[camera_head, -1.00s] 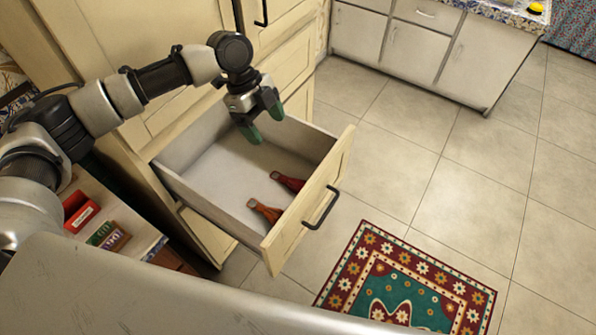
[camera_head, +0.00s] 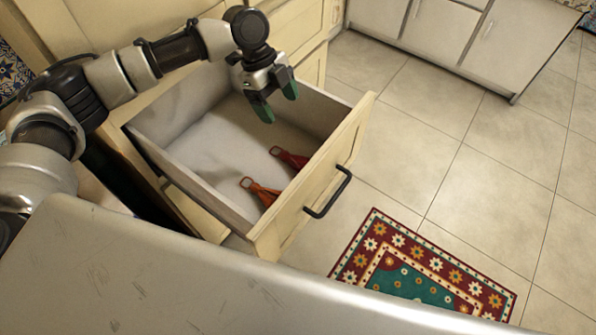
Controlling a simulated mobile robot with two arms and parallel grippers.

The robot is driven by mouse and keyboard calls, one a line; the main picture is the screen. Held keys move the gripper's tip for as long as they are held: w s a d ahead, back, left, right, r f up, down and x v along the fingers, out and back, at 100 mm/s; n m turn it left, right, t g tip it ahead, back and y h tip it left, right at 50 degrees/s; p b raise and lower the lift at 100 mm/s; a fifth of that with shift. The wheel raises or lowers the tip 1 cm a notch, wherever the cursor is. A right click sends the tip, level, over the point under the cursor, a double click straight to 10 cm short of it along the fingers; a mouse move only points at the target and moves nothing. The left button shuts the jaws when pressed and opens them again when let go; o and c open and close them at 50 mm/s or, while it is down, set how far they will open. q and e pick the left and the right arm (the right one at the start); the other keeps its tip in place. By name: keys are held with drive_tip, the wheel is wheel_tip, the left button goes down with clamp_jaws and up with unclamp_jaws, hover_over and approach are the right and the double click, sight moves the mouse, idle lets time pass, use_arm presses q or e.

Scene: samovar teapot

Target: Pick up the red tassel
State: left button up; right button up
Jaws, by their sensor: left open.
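The red tassel (camera_head: 290,157) is dark red and lies in the open drawer (camera_head: 188,172), close to the drawer's front panel. A more orange tassel (camera_head: 264,193) lies beside it, a little nearer to me. Both have a small loop at the left end. My left gripper (camera_head: 277,99) is open and empty. It hangs over the drawer with its green fingertips pointing down, above and beyond the red tassel in the picture and apart from it. My right gripper is out of view.
The drawer's front panel (camera_head: 318,180) with its black handle (camera_head: 328,193) stands right of the tassels. A patterned rug (camera_head: 420,270) lies on the tiled floor. Pale cabinets (camera_head: 440,28) stand at the back. The floor between them is clear.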

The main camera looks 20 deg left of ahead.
use_arm(q)
drive_tip(key=b, duration=0.7)
approach(298, 160)
drive_tip(key=x, duration=0.5)
drive_tip(key=shift+s+a+f, duration=0.1)
drive_tip(key=shift+s+a, duration=0.2)
drive_tip(key=x, duration=0.4)
drive_tip(key=shift+w+d+f, duration=0.1)
drive_tip(key=shift+w+d, duration=0.2)
drive_tip(key=shift+d, duration=0.2)
drive_tip(key=shift+f, duration=0.3)
drive_tip(key=shift+s, duration=0.1)
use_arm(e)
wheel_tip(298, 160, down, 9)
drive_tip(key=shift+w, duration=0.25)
use_arm(q)
drive_tip(key=shift+c, duration=0.3)
drive_tip(key=c, duration=0.9)
